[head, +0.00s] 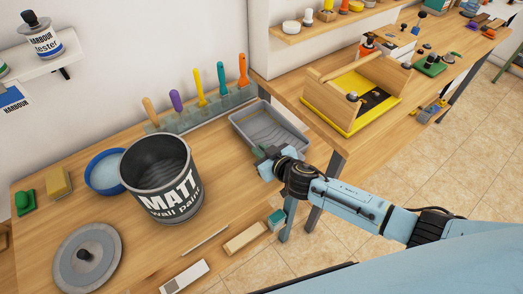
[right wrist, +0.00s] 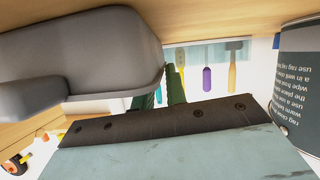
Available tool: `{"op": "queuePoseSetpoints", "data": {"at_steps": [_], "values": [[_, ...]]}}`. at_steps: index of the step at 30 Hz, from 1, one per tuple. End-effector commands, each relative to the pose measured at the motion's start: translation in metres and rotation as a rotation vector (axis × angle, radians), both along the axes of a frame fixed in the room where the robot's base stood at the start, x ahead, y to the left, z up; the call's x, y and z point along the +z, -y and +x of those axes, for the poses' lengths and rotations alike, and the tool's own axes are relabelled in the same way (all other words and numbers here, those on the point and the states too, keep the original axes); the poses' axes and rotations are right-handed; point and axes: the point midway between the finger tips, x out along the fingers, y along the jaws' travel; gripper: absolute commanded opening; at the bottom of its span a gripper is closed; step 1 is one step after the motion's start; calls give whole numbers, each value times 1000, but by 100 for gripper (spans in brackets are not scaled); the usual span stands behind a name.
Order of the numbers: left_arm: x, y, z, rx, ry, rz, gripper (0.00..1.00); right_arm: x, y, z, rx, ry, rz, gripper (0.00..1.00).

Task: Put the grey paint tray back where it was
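The grey paint tray (head: 268,130) sits on the bench at its right end, beside the tool rack. It looks flat on the wood. My right gripper (head: 268,156) is at the tray's near edge, with its fingers close to the rim. In the right wrist view, which looks upside down, the tray (right wrist: 85,55) fills the upper left. The green fingers (right wrist: 168,90) are at the end of its rim. I cannot tell whether they are closed on it. My left gripper is not in view.
A paint can (head: 172,205) stands left of the tray, near a blue bowl (head: 103,172) and a grey lid (head: 87,258). The rack (head: 215,105) of coloured tools is behind. A wooden carrier (head: 335,105) stands on the right bench. Bare wood lies between can and tray.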

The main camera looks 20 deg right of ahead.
Motion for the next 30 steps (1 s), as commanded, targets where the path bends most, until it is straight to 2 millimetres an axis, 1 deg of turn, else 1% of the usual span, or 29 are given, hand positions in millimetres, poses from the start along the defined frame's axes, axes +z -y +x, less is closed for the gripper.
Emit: {"op": "queuePoseSetpoints", "data": {"at_steps": [1, 2, 10, 13, 17, 27, 30], "values": [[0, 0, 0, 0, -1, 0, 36, 1, 0, 0, 0, 0, 0, 20], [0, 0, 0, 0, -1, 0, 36, 1, 0, 0, 0, 0, 0, 24], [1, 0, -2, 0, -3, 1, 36, 1, 0, 0, -1, 0, -1, 24], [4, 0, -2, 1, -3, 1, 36, 5, 0, 0, 0, 2, -2, 24], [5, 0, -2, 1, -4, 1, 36, 8, 5, -14, 0, -1, 1, 24], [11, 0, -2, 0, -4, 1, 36, 32, 23, -71, 0, -1, 1, 24], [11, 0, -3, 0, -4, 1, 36, 39, 28, -85, 0, -1, 0, 24]]}}
